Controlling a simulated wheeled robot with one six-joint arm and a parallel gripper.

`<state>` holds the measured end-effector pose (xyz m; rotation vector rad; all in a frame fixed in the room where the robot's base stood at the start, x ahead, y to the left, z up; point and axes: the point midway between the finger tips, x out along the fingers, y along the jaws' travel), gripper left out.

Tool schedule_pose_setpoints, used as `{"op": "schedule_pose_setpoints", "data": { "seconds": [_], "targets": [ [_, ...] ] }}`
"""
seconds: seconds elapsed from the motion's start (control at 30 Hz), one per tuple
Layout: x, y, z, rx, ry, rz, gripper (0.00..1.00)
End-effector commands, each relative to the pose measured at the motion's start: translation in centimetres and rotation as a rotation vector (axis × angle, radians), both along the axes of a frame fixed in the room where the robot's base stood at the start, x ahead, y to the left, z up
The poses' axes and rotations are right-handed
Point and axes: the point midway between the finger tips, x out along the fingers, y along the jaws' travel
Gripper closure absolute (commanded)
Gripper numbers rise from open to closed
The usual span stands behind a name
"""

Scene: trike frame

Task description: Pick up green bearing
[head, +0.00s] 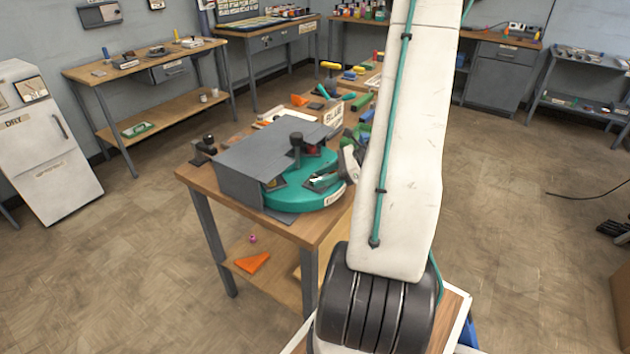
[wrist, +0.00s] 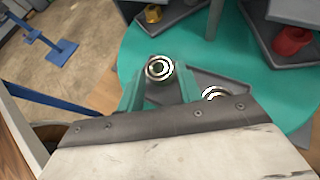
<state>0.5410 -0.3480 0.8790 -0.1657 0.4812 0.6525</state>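In the wrist view, a metal bearing ring (wrist: 159,68) shows just beyond my gripper (wrist: 160,84), between its two teal fingers. The fingers are apart, and I see no clear contact with the ring. A second metal ring (wrist: 214,93) lies to the right on a dark grey plate (wrist: 238,86), partly hidden by the gripper body. Neither ring looks plainly green, so I cannot tell which is the green bearing. A round teal base (wrist: 212,58) lies under them. It also shows in the head view (head: 290,200), with my gripper (head: 335,178) low over its right side.
A grey box-like cover (head: 255,155) and a dark knobbed post (head: 297,150) stand over the teal base. A red cylinder (wrist: 290,40) and a yellow one (wrist: 153,13) sit in grey holders nearby. An orange wedge (head: 252,263) lies on the lower shelf.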

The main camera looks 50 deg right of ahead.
Motion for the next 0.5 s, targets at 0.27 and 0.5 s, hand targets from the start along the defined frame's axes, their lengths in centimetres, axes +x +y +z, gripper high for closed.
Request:
{"op": "schedule_pose_setpoints", "data": {
  "seconds": [0.27, 0.5],
  "targets": [
    [-0.03, -0.02, 0.04, -0.001, -0.001, 0.0, 0.94],
    [-0.03, -0.04, 0.15, -0.001, -0.001, 0.0, 0.94]
  ]
}}
